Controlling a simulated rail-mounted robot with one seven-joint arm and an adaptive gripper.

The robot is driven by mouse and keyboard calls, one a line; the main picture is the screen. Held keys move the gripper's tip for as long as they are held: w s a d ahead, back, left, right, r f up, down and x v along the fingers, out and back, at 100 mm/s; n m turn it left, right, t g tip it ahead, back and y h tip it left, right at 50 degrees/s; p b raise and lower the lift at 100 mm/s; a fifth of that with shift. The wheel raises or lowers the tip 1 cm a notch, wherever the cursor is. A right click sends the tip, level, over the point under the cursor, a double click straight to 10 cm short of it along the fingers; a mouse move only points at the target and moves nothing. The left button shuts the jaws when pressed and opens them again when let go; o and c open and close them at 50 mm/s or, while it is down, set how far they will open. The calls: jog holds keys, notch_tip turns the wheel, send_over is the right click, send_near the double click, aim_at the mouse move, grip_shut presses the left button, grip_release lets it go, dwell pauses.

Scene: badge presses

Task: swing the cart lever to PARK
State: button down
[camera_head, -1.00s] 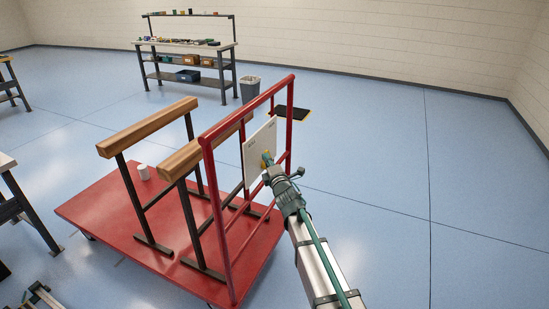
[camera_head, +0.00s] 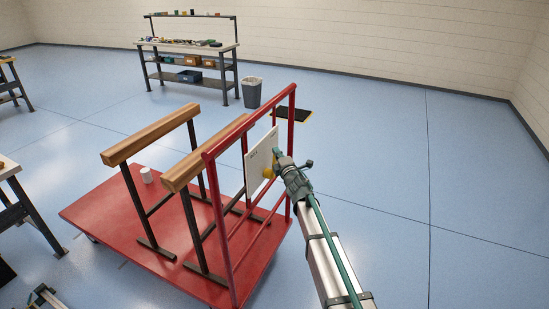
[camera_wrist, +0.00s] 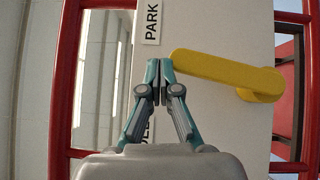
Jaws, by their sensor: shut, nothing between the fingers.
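The yellow cart lever (camera_wrist: 225,73) is mounted on a white plate (camera_head: 259,157) on the cart's red frame. In the wrist view its pivot is at the right, and its rounded free end points left, tilted slightly up, close to the PARK label (camera_wrist: 151,22). A second label (camera_wrist: 150,132) lower down is mostly hidden behind my fingers. My gripper (camera_wrist: 160,78) is shut and empty, its fingertips beside the lever's free end; I cannot tell whether they touch. In the head view the lever (camera_head: 268,172) shows small, beside my gripper (camera_head: 277,154).
The red upright frame (camera_head: 222,215) surrounds the plate. A bin (camera_head: 251,93), a black mat (camera_head: 291,115) and a workbench (camera_head: 188,45) stand behind. Floor at right is clear.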

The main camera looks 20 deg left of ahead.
jog(key=s+d+r, duration=0.6)
jog(key=shift+s+r, duration=0.25)
jog(key=shift+r, duration=0.05)
dwell(0.8)
jog(key=shift+d, duration=0.1)
